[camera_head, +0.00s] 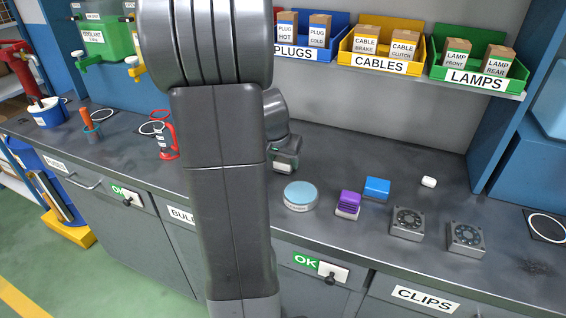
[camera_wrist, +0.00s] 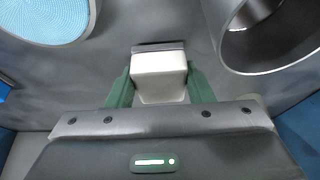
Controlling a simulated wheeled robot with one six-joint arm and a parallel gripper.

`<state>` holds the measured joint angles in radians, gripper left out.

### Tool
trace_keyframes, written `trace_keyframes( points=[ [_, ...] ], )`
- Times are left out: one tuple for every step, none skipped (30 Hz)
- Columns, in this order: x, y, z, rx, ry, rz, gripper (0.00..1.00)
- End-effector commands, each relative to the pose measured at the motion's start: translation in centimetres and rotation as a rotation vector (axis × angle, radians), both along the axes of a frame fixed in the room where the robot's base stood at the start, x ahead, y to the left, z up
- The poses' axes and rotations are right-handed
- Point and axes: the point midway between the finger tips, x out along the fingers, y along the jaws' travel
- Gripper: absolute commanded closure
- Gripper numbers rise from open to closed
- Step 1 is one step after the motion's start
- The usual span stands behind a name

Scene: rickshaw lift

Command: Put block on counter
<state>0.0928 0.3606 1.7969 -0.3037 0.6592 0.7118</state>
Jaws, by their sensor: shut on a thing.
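A cream-white block (camera_wrist: 158,75) sits between the two green fingers of my gripper (camera_wrist: 160,88) in the wrist view. The fingers are shut on its sides. In the head view, my gripper (camera_head: 286,158) is low over or at the grey counter (camera_head: 390,165), just behind the light blue round lid (camera_head: 300,194), with the pale block (camera_head: 283,168) at its tip. I cannot tell whether the block touches the counter. A blue block (camera_head: 377,188) and a purple block (camera_head: 347,204) rest on the counter to the right.
A small white piece (camera_head: 429,182) and two dark square units (camera_head: 406,222) (camera_head: 466,237) stand further right. Bins of boxes (camera_head: 480,70) hang above the back. A red-and-grey tool (camera_head: 167,140) stands left of my arm. Bare counter lies behind the blue block.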

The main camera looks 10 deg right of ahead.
Motion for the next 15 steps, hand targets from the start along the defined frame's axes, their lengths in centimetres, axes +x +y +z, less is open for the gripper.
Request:
trace_keyframes(
  points=[
    [-0.02,-0.01,-0.58,-0.001,0.002,0.001,0.76],
    [-0.02,-0.01,-0.75,-0.001,0.002,0.001,0.76],
    [-0.03,0.0,-0.86,0.0,0.001,0.0,0.76],
    [-0.02,-0.01,-0.88,0.0,0.0,0.0,0.76],
    [-0.01,-0.01,-0.87,-0.001,-0.001,0.0,0.76],
    [0.0,0.0,-0.83,-0.001,-0.001,0.0,0.76],
    [0.0,0.0,-0.82,-0.001,-0.001,0.0,0.76],
    [0.0,0.0,-0.82,-0.001,-0.001,0.0,0.76],
    [0.0,0.0,-0.82,-0.001,-0.001,0.0,0.76],
    [0.0,0.0,-0.85,-0.001,-0.001,0.0,0.76],
    [0.0,0.0,-0.94,-0.001,-0.001,0.0,0.76],
    [0.01,0.01,-1.1,-0.001,-0.001,0.0,0.76],
    [0.0,0.0,-1.22,-0.001,-0.001,0.0,0.76],
    [0.0,0.0,-1.19,-0.001,-0.001,0.0,0.51],
    [0.0,0.0,-1.08,-0.001,-0.001,0.0,0.43]
  ],
)
